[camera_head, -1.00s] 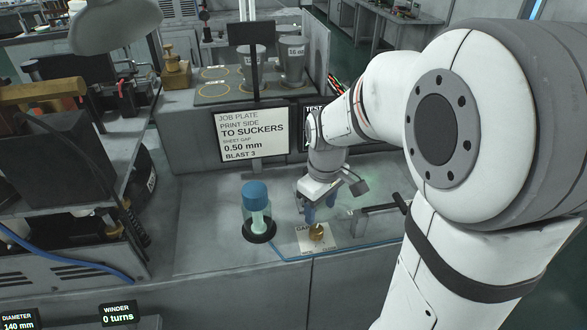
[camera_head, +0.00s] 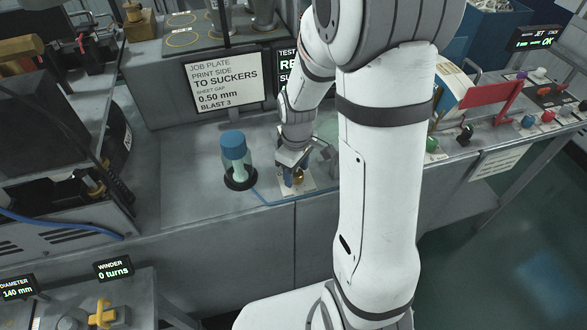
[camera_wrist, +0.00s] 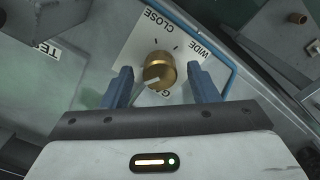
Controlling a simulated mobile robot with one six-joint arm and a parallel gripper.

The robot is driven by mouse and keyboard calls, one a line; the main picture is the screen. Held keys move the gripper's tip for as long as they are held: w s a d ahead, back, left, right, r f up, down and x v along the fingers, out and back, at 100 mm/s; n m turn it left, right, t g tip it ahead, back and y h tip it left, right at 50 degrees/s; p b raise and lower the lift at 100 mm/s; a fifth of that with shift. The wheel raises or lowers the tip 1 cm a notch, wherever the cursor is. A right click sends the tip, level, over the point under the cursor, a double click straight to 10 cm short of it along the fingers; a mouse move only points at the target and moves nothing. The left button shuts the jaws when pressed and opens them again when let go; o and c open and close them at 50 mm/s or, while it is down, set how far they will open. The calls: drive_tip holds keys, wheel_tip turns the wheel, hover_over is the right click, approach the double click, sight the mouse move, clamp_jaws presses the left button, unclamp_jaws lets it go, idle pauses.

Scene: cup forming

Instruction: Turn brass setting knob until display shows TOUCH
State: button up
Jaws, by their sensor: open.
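The brass setting knob (camera_wrist: 160,70) sits on a white label plate (camera_wrist: 133,46) marked CLOSE and WIDE, with tick marks beside the knob. A pale pointer line shows on the knob's face. My gripper (camera_wrist: 157,76) is open, with one blue finger on each side of the knob and visible gaps between. In the head view my gripper (camera_head: 293,175) is down at the brass knob (camera_head: 299,177). The test display (camera_head: 286,63) is mostly hidden behind my arm; only "TEST", "RE" and "SU" show, so its full word cannot be read.
A job plate sign (camera_head: 224,80) stands behind, reading TO SUCKERS, 0.50 mm. A blue hose (camera_wrist: 231,76) runs by the label plate. A small handle (camera_head: 323,146) is close behind the gripper.

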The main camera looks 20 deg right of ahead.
drive_tip(key=shift+c, duration=0.4)
drive_tip(key=c, duration=0.9)
drive_tip(key=shift+w+a, duration=0.1)
drive_tip(key=shift+s+f, duration=0.1)
drive_tip(key=shift+s, duration=0.1)
idle(0.4)
drive_tip(key=o, duration=1)
drive_tip(key=shift+w+r, duration=0.1)
drive_tip(key=shift+r, duration=0.15)
